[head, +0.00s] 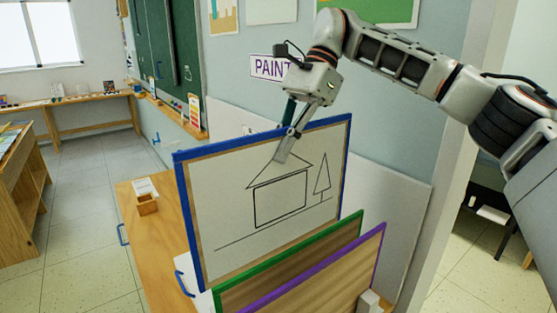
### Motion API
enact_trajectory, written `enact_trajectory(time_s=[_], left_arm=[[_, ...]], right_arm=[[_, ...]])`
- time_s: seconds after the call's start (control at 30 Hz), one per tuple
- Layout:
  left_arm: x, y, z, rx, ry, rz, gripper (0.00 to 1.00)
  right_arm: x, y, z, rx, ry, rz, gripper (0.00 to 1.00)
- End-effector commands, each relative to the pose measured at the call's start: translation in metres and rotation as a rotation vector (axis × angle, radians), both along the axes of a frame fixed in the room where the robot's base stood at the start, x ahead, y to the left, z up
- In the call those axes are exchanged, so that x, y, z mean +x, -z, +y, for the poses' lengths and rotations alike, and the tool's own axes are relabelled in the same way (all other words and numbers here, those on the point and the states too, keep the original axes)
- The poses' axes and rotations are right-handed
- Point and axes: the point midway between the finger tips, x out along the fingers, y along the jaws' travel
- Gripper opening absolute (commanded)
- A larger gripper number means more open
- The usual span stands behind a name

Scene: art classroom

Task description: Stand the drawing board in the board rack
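The drawing board (235,205) has a blue frame and a line drawing of a house and a tree on white paper. It stands nearly upright, slightly tilted in the picture. My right gripper (286,146) reaches down over its top edge, with one finger in front of the paper, and is shut on the board. Part of the other finger is hidden behind the board. A green-edged board (290,261) and a purple-edged board (335,272) stand in front of it. The rack's slots are hidden by the boards, so I cannot tell whether the blue board's bottom is seated. My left gripper is out of view.
A wooden cabinet top (150,235) lies left of the boards, with a small wooden box (147,204) on it. A pale wall panel (395,205) stands behind at the right. A "PAINT" sign (270,67) hangs on the wall. The floor at left is clear.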

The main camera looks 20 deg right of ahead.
Motion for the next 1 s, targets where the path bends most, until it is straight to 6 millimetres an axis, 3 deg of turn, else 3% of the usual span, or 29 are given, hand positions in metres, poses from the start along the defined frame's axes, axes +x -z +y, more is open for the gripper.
enact_trajectory(time_s=[0.2,1.0], left_arm=[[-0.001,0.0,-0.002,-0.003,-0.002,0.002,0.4],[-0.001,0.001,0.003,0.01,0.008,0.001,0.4]], right_arm=[[-0.003,0.029,0.001,0.004,0.003,-0.002,0.0],[-0.004,0.079,0.001,0.002,0.005,-0.001,0.0]])
